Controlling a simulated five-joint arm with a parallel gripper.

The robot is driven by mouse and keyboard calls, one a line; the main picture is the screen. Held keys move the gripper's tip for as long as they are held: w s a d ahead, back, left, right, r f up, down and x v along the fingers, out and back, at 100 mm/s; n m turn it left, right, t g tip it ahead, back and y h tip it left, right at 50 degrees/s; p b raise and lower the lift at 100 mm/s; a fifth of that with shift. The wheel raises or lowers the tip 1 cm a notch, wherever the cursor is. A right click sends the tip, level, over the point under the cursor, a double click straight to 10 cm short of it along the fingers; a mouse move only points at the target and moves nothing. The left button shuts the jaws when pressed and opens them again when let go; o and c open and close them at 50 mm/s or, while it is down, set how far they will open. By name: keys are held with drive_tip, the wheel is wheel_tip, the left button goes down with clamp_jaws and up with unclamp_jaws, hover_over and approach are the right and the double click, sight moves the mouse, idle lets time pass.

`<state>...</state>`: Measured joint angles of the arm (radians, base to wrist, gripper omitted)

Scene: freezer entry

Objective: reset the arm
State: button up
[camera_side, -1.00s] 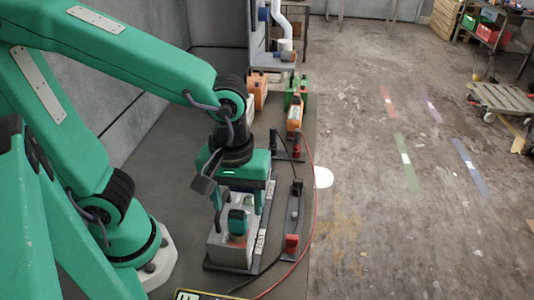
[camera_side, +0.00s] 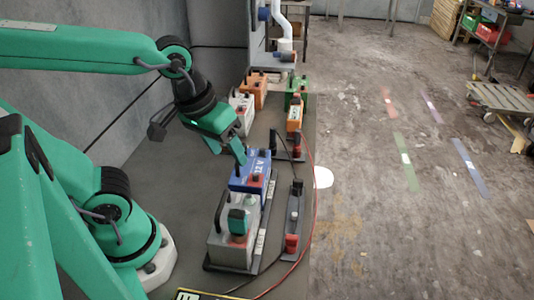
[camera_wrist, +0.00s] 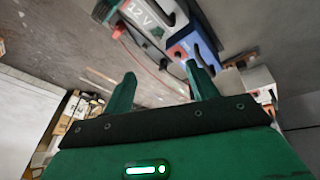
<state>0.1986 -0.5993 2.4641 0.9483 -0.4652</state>
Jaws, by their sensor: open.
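My gripper (camera_side: 240,154) hangs tilted from the wrist, up and behind the row of battery-like boxes. Its two green fingers stand apart with nothing between them in the wrist view (camera_wrist: 160,74). In the side view the fingertips are close to the top left corner of a blue box (camera_side: 243,184); I cannot tell whether they touch it. In the wrist view the blue box (camera_wrist: 203,44) shows beyond the right finger.
A white box (camera_side: 240,101), an orange box (camera_side: 257,84) and a green box (camera_side: 298,86) stand farther back on the bench. Red and black cables and a low stand with a red part (camera_side: 291,243) lie to the right. A grey wall panel (camera_side: 118,100) rises at the left.

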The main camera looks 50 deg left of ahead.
drive_tip(key=shift+s+a+r+m+t+y, duration=0.15)
drive_tip(key=shift+a+r+m+t, duration=0.25)
drive_tip(key=shift+a, duration=0.35)
drive_tip(key=shift+w+a+r+m+t+y, duration=0.1)
drive_tip(key=shift+a+r+m+t, duration=0.2)
drive_tip(key=shift+a+m, duration=0.4)
drive_tip(key=shift+s+a+r+m+t+y, duration=0.1)
drive_tip(key=shift+a+r+m+t+y, duration=0.1)
drive_tip(key=shift+a+r+m, duration=0.45)
drive_tip(key=shift+a+f+n, duration=0.2)
drive_tip(key=shift+n, duration=0.05)
drive_tip(key=shift+c, duration=1.4)
drive_tip(key=m+g, duration=0.6)
drive_tip(key=m, duration=0.3)
hover_over(236, 212)
drive_tip(key=shift+f, duration=2.3)
drive_tip(key=shift+f, duration=3.9)
